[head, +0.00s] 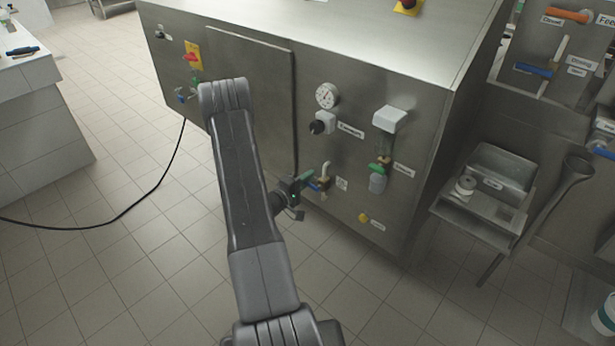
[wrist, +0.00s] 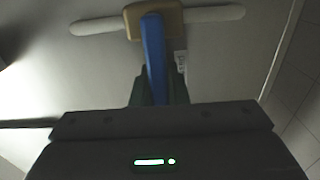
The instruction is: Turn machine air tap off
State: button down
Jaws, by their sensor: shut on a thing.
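The air tap is low on the machine's steel front in the head view, with a brass body (head: 325,184) on a pale pipe. Its blue lever (head: 314,186) is partly hidden by my gripper (head: 300,187). In the wrist view the lever (wrist: 154,48) points from the brass body (wrist: 165,14) toward my gripper (wrist: 156,90). There it lies across the white pipe (wrist: 95,25), roughly at a right angle.
The machine front (head: 345,150) also carries a gauge (head: 327,95), a black knob (head: 318,126), a filter unit (head: 380,165) and a yellow knob (head: 363,217). A metal shelf (head: 485,200) stands at right. A black cable (head: 130,207) crosses the otherwise open tiled floor at left.

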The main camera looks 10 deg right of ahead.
jog(key=shift+f, duration=0.1)
dwell(0.4)
jog(key=c, duration=1.4)
grip_release()
jog(key=shift+c, duration=0.2)
jog(key=v, duration=1.4)
jog(key=shift+p, duration=0.35)
jog(key=shift+d, duration=0.15)
jog(key=x, duration=1.3)
jog(key=shift+w+d+b, duration=0.25)
jog(key=shift+w+b, duration=0.05)
jog(key=shift+b, duration=0.05)
jog(key=shift+a, duration=0.1)
